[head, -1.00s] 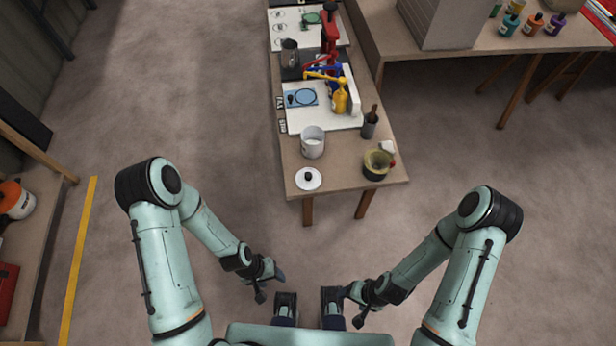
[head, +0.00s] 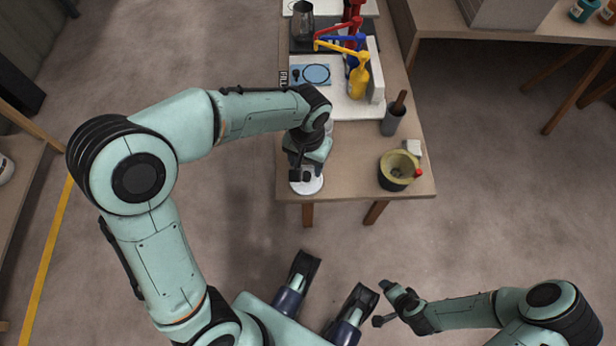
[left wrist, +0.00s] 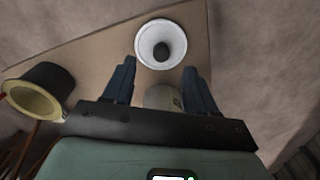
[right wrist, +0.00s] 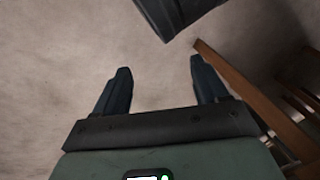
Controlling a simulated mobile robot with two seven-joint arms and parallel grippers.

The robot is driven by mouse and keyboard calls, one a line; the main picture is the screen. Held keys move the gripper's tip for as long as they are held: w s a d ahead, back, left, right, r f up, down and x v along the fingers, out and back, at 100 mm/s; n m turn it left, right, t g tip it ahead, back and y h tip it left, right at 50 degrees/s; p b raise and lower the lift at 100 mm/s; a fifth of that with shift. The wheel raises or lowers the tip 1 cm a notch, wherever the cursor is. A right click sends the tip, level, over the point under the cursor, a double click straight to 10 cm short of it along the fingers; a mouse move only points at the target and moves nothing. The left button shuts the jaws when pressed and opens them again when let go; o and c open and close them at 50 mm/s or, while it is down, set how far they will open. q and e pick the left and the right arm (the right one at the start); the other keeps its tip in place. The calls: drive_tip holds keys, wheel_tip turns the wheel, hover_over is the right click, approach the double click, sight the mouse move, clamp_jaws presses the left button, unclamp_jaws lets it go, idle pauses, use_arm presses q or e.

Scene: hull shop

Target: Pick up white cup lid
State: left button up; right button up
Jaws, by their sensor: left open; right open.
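The white cup lid (head: 313,188) is a round white disc with a dark knob, lying near the front left of the workbench. In the left wrist view the lid (left wrist: 147,57) lies just beyond my fingertips. My left gripper (head: 301,172) is open above the lid and covers part of it in the head view; its spread fingers also show in the left wrist view (left wrist: 160,66). A pale cup (left wrist: 160,97) shows between the fingers there; my arm mostly hides it in the head view. My right gripper (right wrist: 160,65) is open and empty, away from the bench.
A yellowish bowl-topped dark pot (head: 396,180) stands to the right of the lid. A grey holder (head: 393,121) with a brown handle stands behind it. A yellow bottle (head: 358,83) is farther back. Bare bench top (head: 352,180) lies between lid and pot.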

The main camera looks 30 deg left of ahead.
sight(306, 175)
use_arm(q)
wheel_tip(306, 175, down, 3)
drive_tip(key=shift+r+b, duration=0.15)
drive_tip(key=shift+b, duration=0.15)
drive_tip(key=shift+w+f, duration=0.1)
drive_tip(key=shift+f, duration=0.1)
drive_tip(key=f, duration=0.1)
drive_tip(key=f+b, duration=0.1)
drive_tip(key=f, duration=0.1)
drive_tip(key=f+b, duration=0.1)
drive_tip(key=shift+w+a+f, duration=0.25)
drive_tip(key=shift+f, duration=0.15)
drive_tip(key=shift+r, duration=0.1)
clamp_jaws()
use_arm(e)
drive_tip(key=shift+g, duration=0.4)
drive_tip(key=f, duration=0.1)
drive_tip(key=s+d+f, duration=0.1)
drive_tip(key=f, duration=0.1)
drive_tip(key=s+f, duration=0.1)
drive_tip(key=f, duration=0.1)
drive_tip(key=shift+s+d, duration=0.15)
drive_tip(key=shift+d, duration=0.1)
